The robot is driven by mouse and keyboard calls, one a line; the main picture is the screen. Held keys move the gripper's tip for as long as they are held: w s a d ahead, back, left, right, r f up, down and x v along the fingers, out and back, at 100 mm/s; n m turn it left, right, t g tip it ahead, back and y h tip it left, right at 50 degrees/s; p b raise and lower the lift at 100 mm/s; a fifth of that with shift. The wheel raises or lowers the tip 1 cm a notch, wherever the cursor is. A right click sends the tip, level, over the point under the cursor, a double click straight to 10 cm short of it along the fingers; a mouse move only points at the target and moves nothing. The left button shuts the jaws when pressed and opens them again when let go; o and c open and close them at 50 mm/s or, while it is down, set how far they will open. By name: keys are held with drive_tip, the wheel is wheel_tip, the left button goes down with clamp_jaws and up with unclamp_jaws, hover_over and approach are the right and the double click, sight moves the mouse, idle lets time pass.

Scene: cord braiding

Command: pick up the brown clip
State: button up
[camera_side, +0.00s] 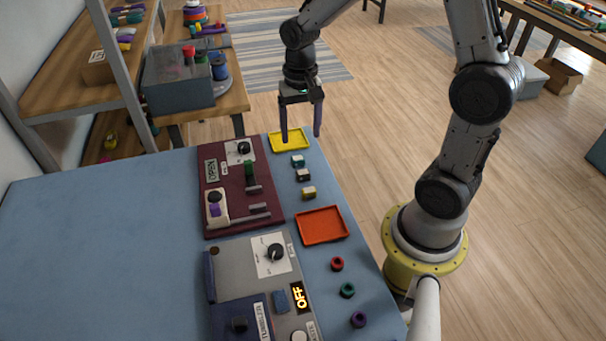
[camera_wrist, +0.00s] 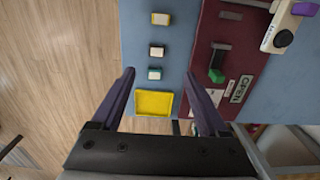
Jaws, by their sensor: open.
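Three small blocky clips stand in a line on the blue table. The middle one looks dark brown with a pale top; I take it as the brown clip (camera_side: 303,175), and it also shows in the wrist view (camera_wrist: 156,51). A teal clip (camera_side: 297,160) is on its far side, nearer the yellow tray (camera_side: 289,141). A yellowish clip (camera_side: 308,193) is on its near side. My gripper (camera_side: 300,139) is open and empty, pointing down above the yellow tray's area. In the wrist view my gripper (camera_wrist: 159,73) has its fingers spread, with the brown clip beyond the fingertips.
A maroon panel (camera_side: 235,208) with knobs and sliders lies beside the clips. A grey panel (camera_side: 236,258) with an OFF display is nearer. An orange-red tray (camera_side: 322,224) and red (camera_side: 337,264), green (camera_side: 347,290) and purple (camera_side: 358,319) rings lie along the table's right side.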

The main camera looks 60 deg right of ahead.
hover_over(303, 172)
drive_tip(key=f, duration=0.7)
drive_tip(key=shift+a+f, duration=0.25)
drive_tip(key=shift+a, duration=0.1)
drive_tip(key=shift+d+f, duration=0.2)
drive_tip(key=shift+f, duration=1.15)
drive_tip(key=shift+d+f, duration=0.15)
drive_tip(key=shift+f, duration=1.15)
clamp_jaws()
drive_tip(key=shift+r, duration=0.1)
